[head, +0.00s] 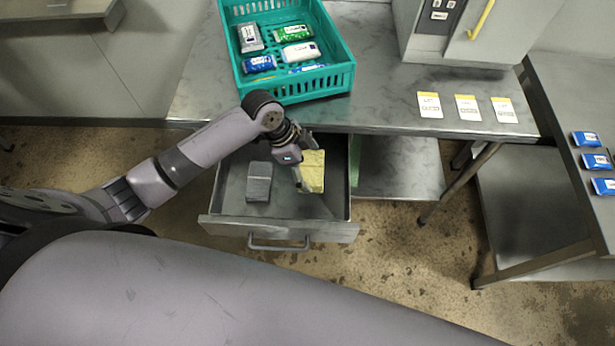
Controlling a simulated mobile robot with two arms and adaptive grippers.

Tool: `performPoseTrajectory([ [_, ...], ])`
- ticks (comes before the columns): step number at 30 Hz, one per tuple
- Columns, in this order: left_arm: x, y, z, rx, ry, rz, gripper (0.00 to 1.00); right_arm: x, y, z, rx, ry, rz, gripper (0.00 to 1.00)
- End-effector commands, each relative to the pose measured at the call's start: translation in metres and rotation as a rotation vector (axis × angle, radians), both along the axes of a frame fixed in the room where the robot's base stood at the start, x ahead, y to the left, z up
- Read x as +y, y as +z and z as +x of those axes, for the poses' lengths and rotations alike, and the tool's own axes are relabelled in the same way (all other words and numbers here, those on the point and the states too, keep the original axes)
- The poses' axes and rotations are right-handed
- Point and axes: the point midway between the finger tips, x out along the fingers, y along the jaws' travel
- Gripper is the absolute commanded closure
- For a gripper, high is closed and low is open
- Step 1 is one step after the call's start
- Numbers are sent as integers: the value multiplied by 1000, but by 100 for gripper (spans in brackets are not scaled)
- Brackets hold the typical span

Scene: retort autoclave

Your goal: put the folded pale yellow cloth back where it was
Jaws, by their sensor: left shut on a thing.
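The folded pale yellow cloth (313,172) is at the right side of the open drawer (230,222) under the table. My left gripper (301,180) comes in from the left and is shut on the cloth at its left edge. I cannot tell whether the cloth rests on the drawer floor or hangs just above it. A grey folded item (259,182) lies in the drawer to the left of the gripper. My right gripper does not show.
A teal crate (300,90) with several pouches stands on the metal table (385,110). Three labelled cards (467,107) lie to its right. A machine (455,35) stands at the back. Three blue packs (596,161) lie on the right-hand table. The drawer front has a handle (279,245).

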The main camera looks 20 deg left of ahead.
Motion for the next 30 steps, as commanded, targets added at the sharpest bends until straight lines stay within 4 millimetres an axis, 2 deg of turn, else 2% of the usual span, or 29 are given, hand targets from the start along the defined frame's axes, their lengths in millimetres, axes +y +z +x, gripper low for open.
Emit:
performPoseTrajectory([
  [3,0,-22,-1,3,2,-1,31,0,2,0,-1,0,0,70],
  [8,0,-36,0,-1,0,-1,31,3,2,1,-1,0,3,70],
  [15,-1,-67,0,1,1,-1,31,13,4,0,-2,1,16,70],
  [28,0,-77,0,-1,0,0,31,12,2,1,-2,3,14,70],
  [29,0,-76,0,-2,1,0,8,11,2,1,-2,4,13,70],
  [30,0,-76,0,-2,1,0,5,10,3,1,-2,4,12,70],
])
